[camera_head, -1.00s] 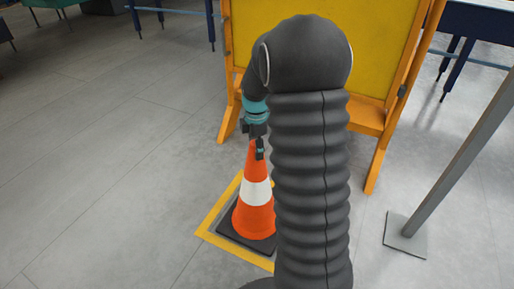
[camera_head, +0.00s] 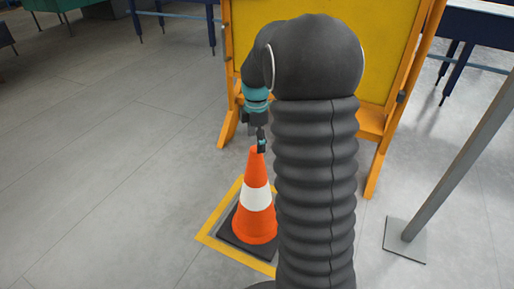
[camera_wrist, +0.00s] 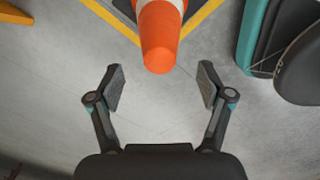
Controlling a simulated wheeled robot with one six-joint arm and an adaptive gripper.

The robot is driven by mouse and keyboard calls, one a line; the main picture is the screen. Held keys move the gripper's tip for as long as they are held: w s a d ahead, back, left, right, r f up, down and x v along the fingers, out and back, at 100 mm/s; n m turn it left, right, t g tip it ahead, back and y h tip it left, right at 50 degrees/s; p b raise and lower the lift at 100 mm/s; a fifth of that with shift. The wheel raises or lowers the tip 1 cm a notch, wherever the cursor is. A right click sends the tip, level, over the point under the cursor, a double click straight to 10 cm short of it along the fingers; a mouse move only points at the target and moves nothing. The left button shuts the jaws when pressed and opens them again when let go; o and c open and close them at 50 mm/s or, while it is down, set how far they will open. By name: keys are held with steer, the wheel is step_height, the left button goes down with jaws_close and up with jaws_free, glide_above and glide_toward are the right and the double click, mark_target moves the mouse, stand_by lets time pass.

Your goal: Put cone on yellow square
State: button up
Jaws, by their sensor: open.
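The orange cone (camera_head: 254,222) with a white band and dark square base stands upright on the floor inside the yellow square outline (camera_head: 212,240). My arm hides the right part of the square. My gripper (camera_head: 261,146) is just above the cone's tip in the head view. In the wrist view my gripper (camera_wrist: 160,88) is open, its two fingers spread wide with nothing between them. The cone (camera_wrist: 159,42) shows beyond the fingertips, its tip toward the gripper, apart from both fingers. The yellow outline (camera_wrist: 113,20) shows on both sides of it.
A yellow board in an orange frame (camera_head: 371,125) stands behind the cone. A grey post (camera_head: 455,165) on a flat base stands at right. Blue-legged tables (camera_head: 474,60) are at the back. The floor at left is clear.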

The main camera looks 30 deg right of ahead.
step_height(320, 180, up, 6)
steer(key=shift+f+p, duration=0.1)
steer(key=shift+p, duration=0.25)
steer(key=s+a+r+m+t, duration=0.2)
steer(key=s+a+m, duration=0.2)
steer(key=s, duration=0.4)
steer(key=s+a+r+m+t, duration=0.1)
steer(key=s+a+r+m, duration=0.1)
steer(key=s+a+m, duration=0.3)
steer(key=s+a+r+m+t, duration=0.2)
steer(key=s+a+m, duration=0.3)
steer(key=s, duration=0.8)
steer(key=m, duration=0.2)
steer(key=shift+s+r+m+t, duration=0.15)
steer(key=shift+r+m+t, duration=0.15)
step_height(320, 180, up, 5)
steer(key=p, duration=0.5)
